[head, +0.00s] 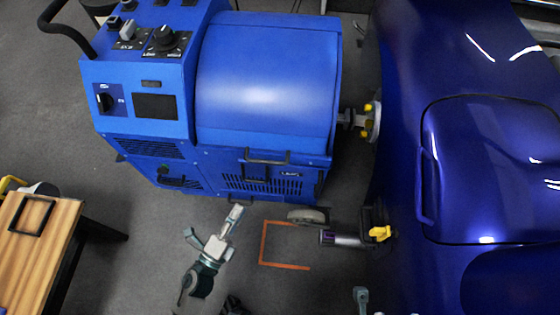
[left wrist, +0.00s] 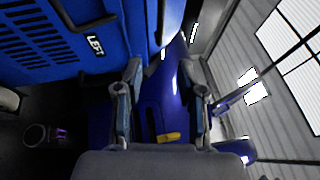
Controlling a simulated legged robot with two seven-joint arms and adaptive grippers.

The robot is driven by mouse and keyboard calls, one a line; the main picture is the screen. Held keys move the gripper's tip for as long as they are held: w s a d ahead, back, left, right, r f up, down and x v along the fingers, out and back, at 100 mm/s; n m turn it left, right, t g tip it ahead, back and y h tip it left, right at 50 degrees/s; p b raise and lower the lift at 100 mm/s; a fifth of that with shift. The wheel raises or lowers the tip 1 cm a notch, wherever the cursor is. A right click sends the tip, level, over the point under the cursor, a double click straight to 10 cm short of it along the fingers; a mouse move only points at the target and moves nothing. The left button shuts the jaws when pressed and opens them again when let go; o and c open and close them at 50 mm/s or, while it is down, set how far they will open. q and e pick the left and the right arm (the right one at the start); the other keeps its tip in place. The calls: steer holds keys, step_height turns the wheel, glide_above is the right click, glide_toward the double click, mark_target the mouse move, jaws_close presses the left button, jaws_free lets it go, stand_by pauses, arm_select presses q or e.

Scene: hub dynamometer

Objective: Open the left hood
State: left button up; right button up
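The left hood (head: 268,75) is the curved blue cover on the blue machine, and it lies closed. Its dark bar handle (head: 268,157) is on the front lower edge, near a small "LEFT" label (head: 291,174). The label also shows in the left wrist view (left wrist: 95,45), below a dark handle bar (left wrist: 88,22) at the upper left. My left gripper (head: 236,214) is in front of the machine, apart from the handle. In the left wrist view its two fingers (left wrist: 162,88) stand apart with nothing held. A grey-green tip at the bottom edge seems to be my right gripper (head: 361,298), mostly cut off.
A dark blue car body (head: 400,150) stands right of the machine, joined by a shaft (head: 352,118). A grey-black device with a yellow part (head: 350,238) stands between them. A wooden table (head: 40,245) is at lower left.

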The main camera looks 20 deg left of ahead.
arm_select(q)
glide_toward(267, 161)
steer(key=x, duration=0.6)
steer(key=f+x, duration=0.1)
steer(key=x, duration=0.2)
steer(key=shift+w+a+r, duration=0.1)
steer(key=shift+w+a, duration=0.25)
steer(key=shift+w, duration=0.2)
steer(key=shift+d, duration=0.15)
steer(key=shift+d, duration=0.15)
steer(key=shift+c, duration=1.4)
jaws_close()
